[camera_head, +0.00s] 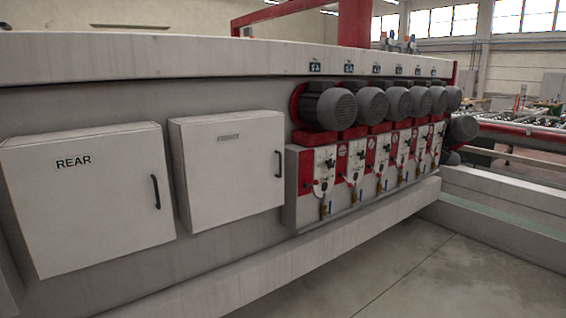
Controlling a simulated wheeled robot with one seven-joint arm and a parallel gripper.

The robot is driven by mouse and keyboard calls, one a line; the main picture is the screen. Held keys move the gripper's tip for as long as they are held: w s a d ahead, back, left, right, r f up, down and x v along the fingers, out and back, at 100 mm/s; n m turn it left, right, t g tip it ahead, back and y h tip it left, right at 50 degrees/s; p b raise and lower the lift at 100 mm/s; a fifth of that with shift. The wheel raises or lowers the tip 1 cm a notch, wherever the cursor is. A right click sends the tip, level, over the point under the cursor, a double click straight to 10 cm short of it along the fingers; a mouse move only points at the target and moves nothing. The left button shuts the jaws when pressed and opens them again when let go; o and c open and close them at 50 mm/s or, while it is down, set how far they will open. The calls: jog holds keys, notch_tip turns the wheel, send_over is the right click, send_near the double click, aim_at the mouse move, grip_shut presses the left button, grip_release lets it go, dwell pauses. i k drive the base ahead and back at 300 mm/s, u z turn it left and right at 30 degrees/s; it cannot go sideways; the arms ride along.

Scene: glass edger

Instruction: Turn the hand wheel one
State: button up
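I cannot make out a hand wheel marked one; the fittings are too small to tell. A row of grey motors (331,107) runs along the machine's side to the right. Similar panels follow further back, each with small fittings. Blue-and-white labels (315,67) sit on the rail above the motors. My gripper is not in view.
Two closed cabinets stand left of the panels: one marked REAR (88,200) and a smaller one (229,168), both with black handles. A ledge (330,250) juts out along the machine's foot. The concrete floor (430,285) is clear at the lower right, bounded by a low grey barrier (510,205).

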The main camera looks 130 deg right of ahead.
aim_at(331, 163)
jog(key=u, duration=0.15)
jog(key=k, duration=2.85)
jog(key=z, duration=4.35)
jog(key=i, duration=0.95)
jog(key=u, duration=0.05)
